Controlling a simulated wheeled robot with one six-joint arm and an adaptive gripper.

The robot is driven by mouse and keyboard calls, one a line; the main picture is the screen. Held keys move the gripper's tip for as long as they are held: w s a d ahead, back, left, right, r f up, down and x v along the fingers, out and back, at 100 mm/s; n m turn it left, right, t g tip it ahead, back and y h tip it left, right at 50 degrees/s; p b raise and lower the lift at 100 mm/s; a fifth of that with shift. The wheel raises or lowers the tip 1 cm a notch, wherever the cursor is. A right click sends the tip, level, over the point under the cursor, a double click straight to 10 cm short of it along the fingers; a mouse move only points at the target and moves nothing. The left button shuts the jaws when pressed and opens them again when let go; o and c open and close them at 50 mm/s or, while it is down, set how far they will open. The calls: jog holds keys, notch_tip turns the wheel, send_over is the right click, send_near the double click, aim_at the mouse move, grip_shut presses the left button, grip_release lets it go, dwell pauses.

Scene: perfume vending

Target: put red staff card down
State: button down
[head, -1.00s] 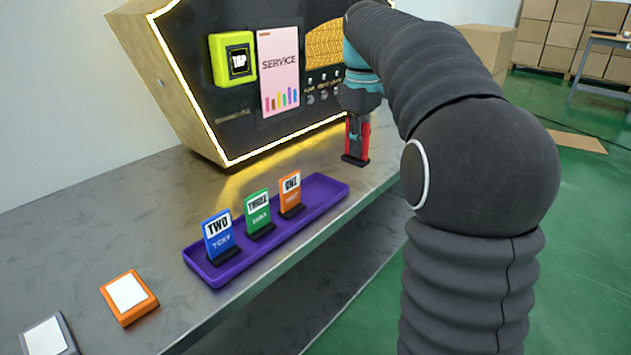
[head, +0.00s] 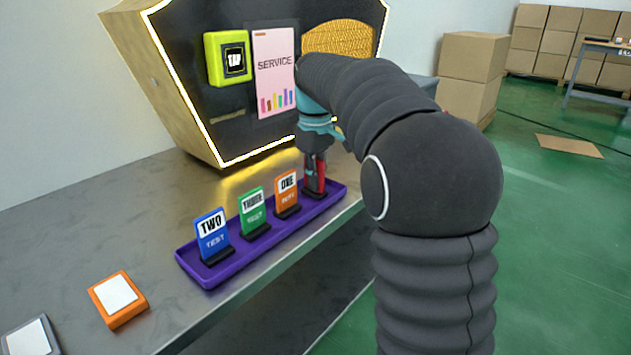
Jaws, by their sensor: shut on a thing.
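The red staff card (head: 322,176) is upright between the fingers of my gripper (head: 313,178), mostly hidden by them. My gripper is shut on it and points down at the right end of the purple tray (head: 238,276). The card's dark base (head: 314,193) is at the tray's right end, beside the orange card; I cannot tell whether it touches the tray floor. A blue card marked TWO (head: 212,232), a green card marked THREE (head: 252,211) and an orange card marked ONE (head: 286,189) stand upright in the tray.
The vending machine (head: 187,103) stands behind, with a lime TAP reader (head: 228,58) and a pink SERVICE panel (head: 275,70). An orange block (head: 118,299) and a grey block (head: 30,337) lie at the front left of the metal counter (head: 95,225). The counter's front edge runs close to the tray.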

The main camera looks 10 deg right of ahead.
jog(key=c, duration=1.3)
grip_release()
jog(key=shift+f, duration=0.1)
notch_tip(320, 180, up, 12)
jog(key=p, duration=0.4)
jog(key=shift+s+r, duration=0.15)
jog(key=shift+r, duration=0.05)
